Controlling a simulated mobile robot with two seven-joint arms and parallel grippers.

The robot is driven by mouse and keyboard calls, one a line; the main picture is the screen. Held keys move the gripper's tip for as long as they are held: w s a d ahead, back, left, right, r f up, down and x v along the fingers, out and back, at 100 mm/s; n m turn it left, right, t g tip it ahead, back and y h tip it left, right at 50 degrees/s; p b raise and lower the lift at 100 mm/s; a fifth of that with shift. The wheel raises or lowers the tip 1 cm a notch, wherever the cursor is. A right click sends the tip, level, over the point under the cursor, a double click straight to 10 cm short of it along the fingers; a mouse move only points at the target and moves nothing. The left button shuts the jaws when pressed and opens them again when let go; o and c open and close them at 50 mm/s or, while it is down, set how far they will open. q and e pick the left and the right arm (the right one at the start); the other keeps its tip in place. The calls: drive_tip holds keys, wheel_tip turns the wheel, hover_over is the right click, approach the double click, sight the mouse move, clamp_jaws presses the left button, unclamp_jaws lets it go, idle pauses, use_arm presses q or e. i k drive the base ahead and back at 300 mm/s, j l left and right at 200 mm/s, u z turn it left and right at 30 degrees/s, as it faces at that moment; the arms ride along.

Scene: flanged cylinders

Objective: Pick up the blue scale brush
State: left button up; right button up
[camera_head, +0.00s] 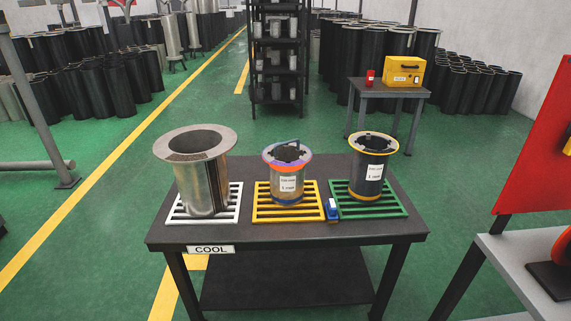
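A small blue object (332,209), which looks like the blue scale brush, is on the dark table (300,233) between the yellow rack and the green rack. It is too small to make out its bristles or handle. Another bluish piece shows at the top of the middle flanged cylinder (287,183), and I cannot tell what it is. Neither of my grippers is in view.
A large metal flanged cylinder (202,180) stands on a white rack (233,205). The middle cylinder stands on a yellow rack (262,212), and a dark one (369,172) on a green rack (395,209). A side table (370,88) and grey bench (520,270) stand apart.

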sight(330, 208)
drive_tip(key=k+j+z, duration=0.1)
drive_tip(key=j+z, duration=0.35)
drive_tip(key=j, duration=0.95)
